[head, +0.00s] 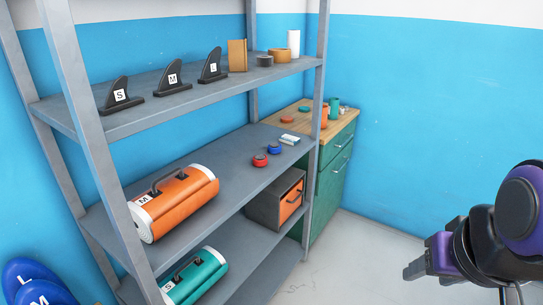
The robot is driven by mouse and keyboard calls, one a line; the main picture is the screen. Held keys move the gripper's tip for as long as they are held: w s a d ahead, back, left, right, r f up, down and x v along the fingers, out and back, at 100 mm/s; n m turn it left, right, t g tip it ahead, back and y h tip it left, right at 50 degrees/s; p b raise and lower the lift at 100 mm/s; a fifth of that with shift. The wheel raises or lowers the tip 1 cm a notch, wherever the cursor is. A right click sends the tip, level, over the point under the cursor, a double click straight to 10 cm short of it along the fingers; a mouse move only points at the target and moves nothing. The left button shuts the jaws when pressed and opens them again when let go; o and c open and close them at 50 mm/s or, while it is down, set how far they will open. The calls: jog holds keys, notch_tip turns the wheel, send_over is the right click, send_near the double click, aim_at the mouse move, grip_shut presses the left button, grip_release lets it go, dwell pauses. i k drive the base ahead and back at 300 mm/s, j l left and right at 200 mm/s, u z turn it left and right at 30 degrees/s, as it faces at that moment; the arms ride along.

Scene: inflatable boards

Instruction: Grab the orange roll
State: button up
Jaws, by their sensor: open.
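The orange roll (180,208) lies on the middle shelf at the left, with white ends, a dark carry handle on top and a label reading M. Its full length is in view. My gripper (409,272) is at the lower right of the head view, over the floor and well apart from the shelf and the roll. Its jaws are open and nothing shows between them.
The grey shelf unit (228,190) has an upright post (90,105) left of the roll. A teal roll (195,277) marked S lies on the shelf below. Small red and blue items (274,148) sit farther right. A green cabinet (332,185) stands behind; the floor (355,260) is clear.

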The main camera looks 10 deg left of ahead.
aim_at(156, 212)
jog(key=u, duration=1.6)
jog(key=l+z, duration=0.15)
jog(key=z, duration=0.15)
jog(key=l+z, duration=0.15)
jog(key=z, duration=0.2)
jog(key=i+j+z, duration=0.2)
jog(key=z, duration=0.15)
jog(key=k+l+u, duration=0.45)
jog(key=k, duration=0.2)
jog(key=i+z, duration=0.25)
jog(key=i+j, duration=0.05)
jog(key=i, duration=0.05)
